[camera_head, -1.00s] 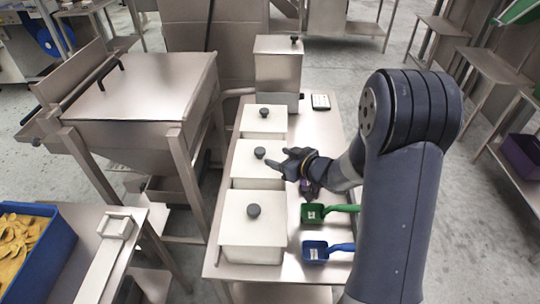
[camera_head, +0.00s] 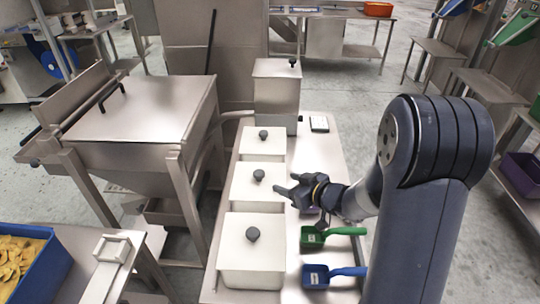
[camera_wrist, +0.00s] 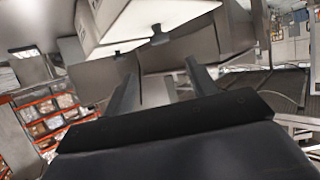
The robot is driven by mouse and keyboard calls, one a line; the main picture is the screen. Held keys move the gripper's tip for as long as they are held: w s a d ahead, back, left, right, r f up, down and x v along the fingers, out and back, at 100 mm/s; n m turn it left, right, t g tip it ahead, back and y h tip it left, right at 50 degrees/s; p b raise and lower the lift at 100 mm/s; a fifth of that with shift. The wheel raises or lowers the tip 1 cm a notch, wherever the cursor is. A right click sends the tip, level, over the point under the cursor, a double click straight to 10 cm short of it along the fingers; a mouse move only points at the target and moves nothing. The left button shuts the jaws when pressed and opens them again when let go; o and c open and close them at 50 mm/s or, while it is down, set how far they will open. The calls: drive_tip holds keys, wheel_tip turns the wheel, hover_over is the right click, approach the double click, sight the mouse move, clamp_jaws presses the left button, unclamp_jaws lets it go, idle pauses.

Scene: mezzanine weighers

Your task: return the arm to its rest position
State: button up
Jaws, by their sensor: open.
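My gripper (camera_head: 286,186) is in the head view, above the steel table (camera_head: 325,155), beside the middle white lidded bin (camera_head: 245,190). Its fingers are apart and nothing shows between them. In the wrist view the two fingers of my gripper (camera_wrist: 158,88) stand apart with bins behind them. My arm reaches in from the right side of the head view and bends down toward the bins. A purple scoop below the gripper is mostly hidden by it.
A green scoop (camera_head: 313,237) and a blue scoop (camera_head: 316,276) lie on the table. White bins with black knobs (camera_head: 253,234) line its left side. A steel hopper (camera_head: 140,105) stands left. A blue crate of yellow food (camera_head: 40,270) is at lower left.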

sight(262, 175)
drive_tip(key=p+x, duration=0.1)
drive_tip(key=x, duration=1.1)
drive_tip(key=shift+s+f, duration=0.1)
drive_tip(key=shift+f, duration=0.1)
drive_tip(key=shift+r, duration=1)
